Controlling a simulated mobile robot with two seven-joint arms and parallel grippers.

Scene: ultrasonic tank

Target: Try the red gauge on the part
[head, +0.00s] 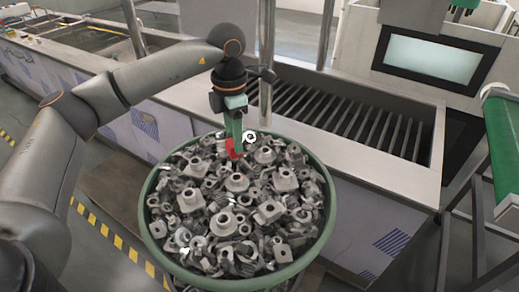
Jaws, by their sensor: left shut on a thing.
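My left gripper (235,125) points down over the back of a round green-rimmed bin. It is shut on the red gauge (233,149), a small red piece just below the fingertips. The gauge is low among or just above the grey metal parts; I cannot tell whether it touches one. A flanged grey part (236,182) with a central hole lies just in front of the gauge. My right gripper is not in view.
The green bin (147,222) is heaped with grey metal parts. Behind it stand a steel tank with a slatted opening (345,118) and a vertical post (266,60). A screen (436,60) is at the back right.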

